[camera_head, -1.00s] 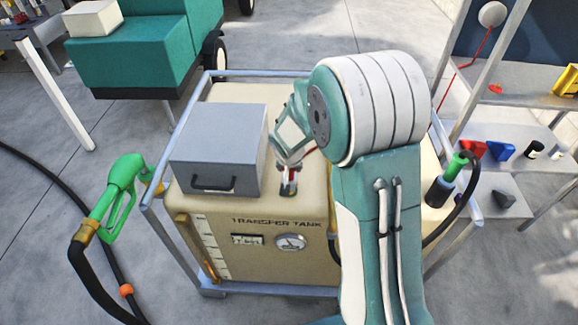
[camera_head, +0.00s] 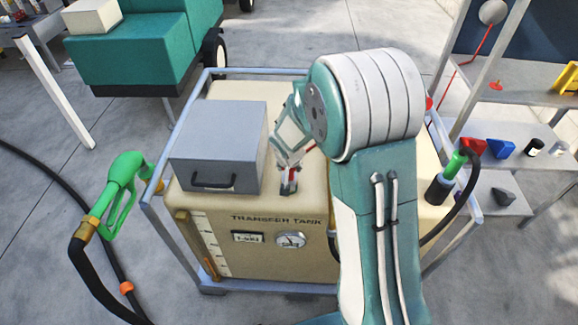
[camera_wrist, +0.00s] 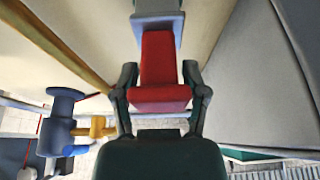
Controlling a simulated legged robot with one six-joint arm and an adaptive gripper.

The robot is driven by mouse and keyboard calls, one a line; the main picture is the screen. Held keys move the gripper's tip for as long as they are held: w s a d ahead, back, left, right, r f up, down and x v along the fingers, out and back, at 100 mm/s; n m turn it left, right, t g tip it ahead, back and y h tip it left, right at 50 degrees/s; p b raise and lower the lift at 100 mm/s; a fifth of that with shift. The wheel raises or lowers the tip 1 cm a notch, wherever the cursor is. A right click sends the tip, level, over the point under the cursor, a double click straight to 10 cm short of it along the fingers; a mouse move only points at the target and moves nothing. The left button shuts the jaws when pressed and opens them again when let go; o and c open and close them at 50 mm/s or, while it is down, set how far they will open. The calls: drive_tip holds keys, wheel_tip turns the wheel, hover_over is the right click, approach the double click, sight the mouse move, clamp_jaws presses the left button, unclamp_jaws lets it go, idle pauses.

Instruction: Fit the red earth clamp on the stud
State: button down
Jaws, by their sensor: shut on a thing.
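The red earth clamp (camera_wrist: 163,78) is in the middle of the wrist view, between the fingers of my gripper (camera_wrist: 160,80), which is shut on it. Its far end meets or overlaps a grey block-like fitting (camera_wrist: 158,22) at the top of that view. No separate stud can be made out there, and I cannot tell whether the clamp is seated. In the head view, my gripper (camera_head: 290,178) points down at the top front of the beige transfer tank (camera_head: 265,262), with a little red showing at its fingers.
A grey box (camera_head: 218,148) with a handle sits on the tank, left of my gripper. A blue-grey rail frame (camera_head: 157,232) surrounds the tank. A green fuel nozzle (camera_head: 121,188) hangs at the left. A shelf on the right holds a blue wedge (camera_head: 501,148) and other small items.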

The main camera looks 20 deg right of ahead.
drive_tip(key=shift+c, duration=0.2)
unclamp_jaws()
drive_tip(key=shift+r, duration=0.1)
drive_tip(key=v, duration=1.1)
drive_tip(key=shift+s+a+r, duration=0.2)
drive_tip(key=shift+r, duration=0.1)
drive_tip(key=s+r+n, duration=0.1)
drive_tip(key=s+r, duration=0.3)
drive_tip(key=s, duration=0.4)
drive_tip(key=s+r+n+t, duration=0.1)
drive_tip(key=s+r, duration=0.3)
drive_tip(key=s, duration=0.3)
drive_tip(key=s+d+r+n+y, duration=0.1)
drive_tip(key=s+r, duration=0.3)
drive_tip(key=s, duration=0.4)
drive_tip(key=shift+s+n, duration=0.3)
drive_tip(key=shift+s, duration=0.1)
